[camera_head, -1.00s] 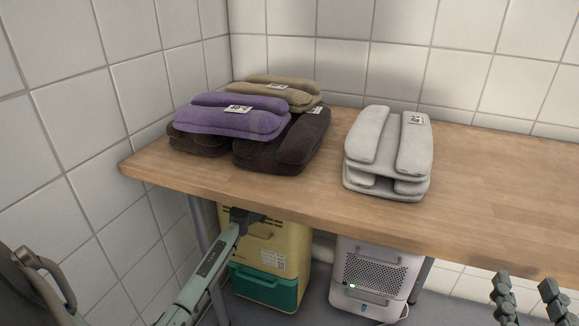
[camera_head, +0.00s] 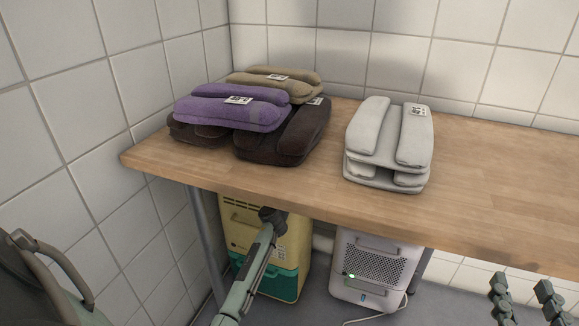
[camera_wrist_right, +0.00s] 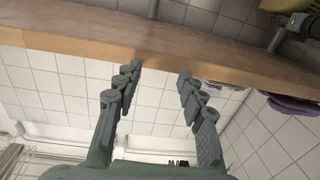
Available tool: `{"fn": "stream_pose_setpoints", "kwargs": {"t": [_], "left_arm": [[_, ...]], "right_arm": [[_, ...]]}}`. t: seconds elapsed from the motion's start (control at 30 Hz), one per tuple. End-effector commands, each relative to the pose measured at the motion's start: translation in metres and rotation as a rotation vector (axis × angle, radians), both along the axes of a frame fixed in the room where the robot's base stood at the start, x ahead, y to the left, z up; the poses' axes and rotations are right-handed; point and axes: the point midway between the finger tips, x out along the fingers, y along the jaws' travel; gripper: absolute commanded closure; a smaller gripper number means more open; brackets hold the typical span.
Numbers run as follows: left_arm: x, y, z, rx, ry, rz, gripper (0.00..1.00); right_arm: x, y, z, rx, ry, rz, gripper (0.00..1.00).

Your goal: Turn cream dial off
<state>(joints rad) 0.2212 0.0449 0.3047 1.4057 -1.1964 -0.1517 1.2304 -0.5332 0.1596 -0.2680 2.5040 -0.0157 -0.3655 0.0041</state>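A cream machine (camera_head: 238,228) with a teal lower tank (camera_head: 284,283) stands on the floor under the wooden table. I cannot make out a dial on it; my left arm covers part of its front. My left gripper (camera_head: 272,216) is at the dark end of that arm, in front of the cream machine's upper part and just below the table edge. Its fingers cannot be made out. My right gripper (camera_head: 520,298) is at the lower right, in front of the table. In the right wrist view my right gripper (camera_wrist_right: 158,72) has its fingers apart, with nothing between them.
A white machine (camera_head: 343,273) with a lit green light stands to the right of the cream one. The wooden table (camera_head: 480,185) carries folded purple (camera_head: 225,112), tan, dark brown and grey (camera_head: 412,140) fabrics. A table leg (camera_head: 205,245) stands left. Tiled walls close the corner.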

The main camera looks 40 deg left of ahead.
Motion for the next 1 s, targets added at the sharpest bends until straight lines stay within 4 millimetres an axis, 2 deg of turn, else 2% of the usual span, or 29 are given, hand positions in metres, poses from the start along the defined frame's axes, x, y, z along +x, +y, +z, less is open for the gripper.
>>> {"fn": "stream_pose_setpoints", "kwargs": {"t": [0.2,0.6,0.63,0.7,0.8,1.0], "left_arm": [[0.0,-0.001,-0.001,-0.003,-0.001,0.024,1.0],[0.0,0.0,-0.001,-0.001,0.0,0.027,1.0],[0.0,0.0,-0.001,-0.001,0.0,0.027,0.7],[0.0,0.0,0.0,-0.001,0.0,0.027,0.61],[0.0,0.0,0.0,-0.001,0.0,0.027,0.48],[0.0,0.0,0.0,0.0,0.001,0.027,0.48]], "right_arm": [[-0.003,0.007,0.017,0.038,-0.076,0.015,0.6],[-0.003,0.007,0.02,0.043,-0.088,0.016,0.6],[-0.003,0.007,0.02,0.043,-0.088,0.016,0.6],[-0.003,0.007,0.02,0.043,-0.088,0.016,0.6],[-0.003,0.007,0.021,0.044,-0.089,0.016,0.6],[-0.003,0.007,0.021,0.043,-0.088,0.016,0.6]]}}
